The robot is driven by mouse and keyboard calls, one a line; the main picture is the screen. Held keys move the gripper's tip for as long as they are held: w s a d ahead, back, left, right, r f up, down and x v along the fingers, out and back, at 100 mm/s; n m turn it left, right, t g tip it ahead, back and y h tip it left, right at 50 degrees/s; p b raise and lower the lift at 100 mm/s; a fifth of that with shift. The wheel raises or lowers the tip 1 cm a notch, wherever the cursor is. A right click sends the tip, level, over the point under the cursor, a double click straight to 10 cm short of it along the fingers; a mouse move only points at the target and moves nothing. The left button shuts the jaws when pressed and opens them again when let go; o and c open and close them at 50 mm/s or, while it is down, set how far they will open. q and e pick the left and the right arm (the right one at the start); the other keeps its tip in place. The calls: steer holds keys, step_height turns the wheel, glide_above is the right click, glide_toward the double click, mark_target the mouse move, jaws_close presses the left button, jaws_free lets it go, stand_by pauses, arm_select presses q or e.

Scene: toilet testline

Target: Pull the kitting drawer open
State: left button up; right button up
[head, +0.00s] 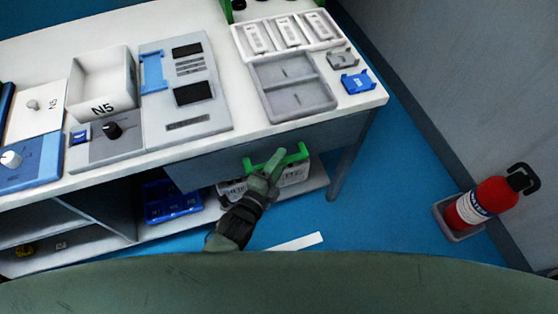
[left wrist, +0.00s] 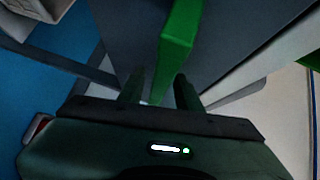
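The kitting drawer (head: 215,168) is a dark grey front under the right part of the white worktop; it looks shut. Its green bar handle (head: 296,155) sticks out from the front. My left gripper (head: 268,168) is at the middle of the handle and covers part of it. In the left wrist view the green handle (left wrist: 178,40) runs down toward the space between the two dark fingers of my left gripper (left wrist: 160,92). The fingers stand apart, with a gap visible beside the handle. Contact cannot be told. My right gripper is not in view.
On the worktop stand a grey tray (head: 292,87), a white tray with slots (head: 287,36) and a white N5 bin (head: 103,85). A blue crate (head: 172,201) sits on the lower shelf. A fire extinguisher (head: 482,202) stands on the blue floor at right.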

arm_select(q)
jaws_close()
stand_by(1.4)
